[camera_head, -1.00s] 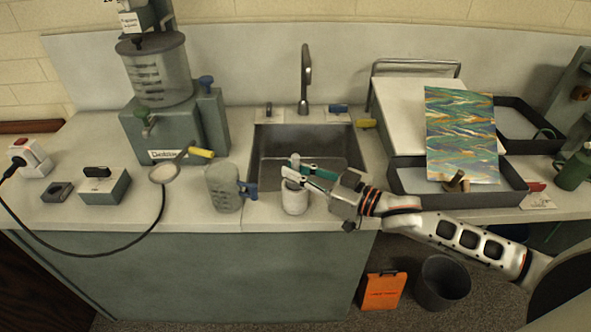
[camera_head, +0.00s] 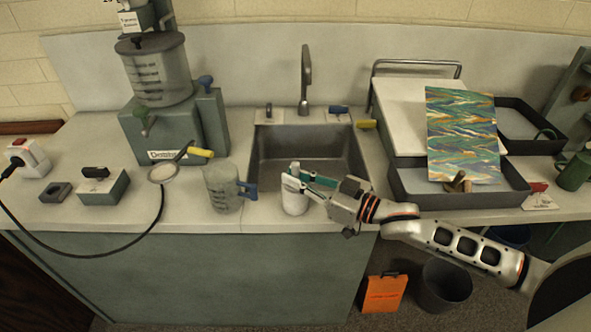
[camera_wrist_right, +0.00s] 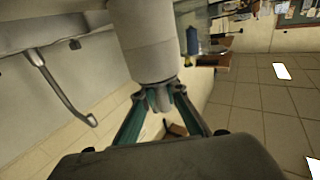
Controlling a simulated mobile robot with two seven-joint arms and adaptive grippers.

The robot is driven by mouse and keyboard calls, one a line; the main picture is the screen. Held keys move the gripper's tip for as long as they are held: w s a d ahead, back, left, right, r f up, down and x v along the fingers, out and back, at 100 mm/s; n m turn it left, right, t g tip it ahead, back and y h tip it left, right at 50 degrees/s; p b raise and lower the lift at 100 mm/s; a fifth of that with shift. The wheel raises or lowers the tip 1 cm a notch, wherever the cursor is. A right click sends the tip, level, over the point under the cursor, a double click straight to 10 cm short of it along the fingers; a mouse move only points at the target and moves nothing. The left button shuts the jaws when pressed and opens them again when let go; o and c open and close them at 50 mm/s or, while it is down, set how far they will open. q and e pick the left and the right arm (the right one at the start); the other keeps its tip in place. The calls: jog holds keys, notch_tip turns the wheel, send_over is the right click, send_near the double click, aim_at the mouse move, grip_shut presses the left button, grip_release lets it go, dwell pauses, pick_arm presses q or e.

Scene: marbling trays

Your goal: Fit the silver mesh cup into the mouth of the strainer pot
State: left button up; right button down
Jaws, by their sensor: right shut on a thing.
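The strainer pot, a white cylinder (camera_head: 295,203), stands upright on the counter in front of the sink. In the right wrist view it shows large and upside down (camera_wrist_right: 145,45). My right gripper (camera_head: 296,178) comes in from the right, with its teal-padded fingertips right at the pot's mouth. In the right wrist view the fingers (camera_wrist_right: 160,97) close on a small silver-grey piece, the mesh cup (camera_wrist_right: 157,101), at the mouth. The fingers hide much of it, and I cannot tell how deep it sits. My left gripper is not in view.
A grey measuring jug (camera_head: 221,188) with a blue handle stands close left of the pot. The sink (camera_head: 305,145) lies behind. A dark tray (camera_head: 470,200) with a marbled sheet (camera_head: 462,135) is at the right. A cabled round strainer-like tool (camera_head: 163,174) lies further left.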

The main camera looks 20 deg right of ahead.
jog(key=shift+f, duration=0.25)
jog(key=c, duration=2)
grip_release()
jog(key=shift+o, duration=0.2)
jog(key=v, duration=1.2)
